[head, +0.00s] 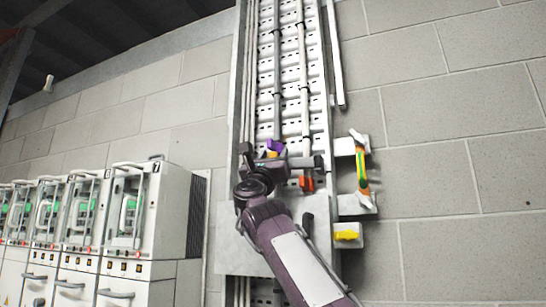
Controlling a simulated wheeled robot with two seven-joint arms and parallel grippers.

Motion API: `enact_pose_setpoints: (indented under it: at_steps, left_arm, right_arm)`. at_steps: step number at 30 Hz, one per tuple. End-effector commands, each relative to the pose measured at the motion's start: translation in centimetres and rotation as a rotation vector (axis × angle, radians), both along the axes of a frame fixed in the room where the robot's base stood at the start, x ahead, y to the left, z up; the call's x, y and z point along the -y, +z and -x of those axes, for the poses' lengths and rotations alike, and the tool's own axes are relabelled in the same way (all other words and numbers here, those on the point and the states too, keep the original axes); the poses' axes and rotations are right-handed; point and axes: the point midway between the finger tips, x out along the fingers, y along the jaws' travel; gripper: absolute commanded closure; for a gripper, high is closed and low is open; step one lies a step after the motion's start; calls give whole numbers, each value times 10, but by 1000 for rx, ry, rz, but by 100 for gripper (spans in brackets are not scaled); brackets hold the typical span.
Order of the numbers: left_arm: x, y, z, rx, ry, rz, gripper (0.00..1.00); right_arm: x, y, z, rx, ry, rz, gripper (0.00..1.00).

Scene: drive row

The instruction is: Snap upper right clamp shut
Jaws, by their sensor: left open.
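A cable ladder (265,100) runs up the wall with two grey pipes on it, the right one being the right pipe (304,60). My left gripper (312,168) lies across the ladder's lower part, in front of the pipes, and is open. A small purple piece (275,147) shows just above it on the left pipe's side. An orange-red piece (307,184) shows just below it on the right side. These may be clamp parts; I cannot tell which is the upper right clamp or how it stands, as my gripper hides part of this area. My right gripper is not in view.
A bracket on the right holds a green and orange tool (362,172). A yellow item (347,235) sits on a small shelf below it. A row of grey cabinets (135,225) stands at the left. The block wall (450,150) on the right is bare.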

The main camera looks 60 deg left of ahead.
Motion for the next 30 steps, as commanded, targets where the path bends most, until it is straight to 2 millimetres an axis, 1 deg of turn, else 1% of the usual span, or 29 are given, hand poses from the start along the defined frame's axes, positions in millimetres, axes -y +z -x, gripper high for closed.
enact_pose_setpoints:
  at_steps: [4,9,13,17,25,26,28,30]
  left_arm:
    - [7,-15,7,0,1,-1,55]
    - [22,-38,22,1,0,-1,55]
    - [32,-49,32,0,1,-1,55]
    - [37,-55,38,0,1,-1,55]
    - [38,-55,39,-1,0,-1,55]
    - [38,-55,39,-1,0,-1,56]
    - [40,-52,40,-7,8,-11,65]
    - [46,-41,46,-33,47,-58,75]
  right_arm:
    - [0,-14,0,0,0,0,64]
    - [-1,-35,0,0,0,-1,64]
    - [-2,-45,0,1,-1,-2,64]
    - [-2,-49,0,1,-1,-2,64]
    - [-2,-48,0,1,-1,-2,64]
    - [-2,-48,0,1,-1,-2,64]
    - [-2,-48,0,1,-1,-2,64]
    - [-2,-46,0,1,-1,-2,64]
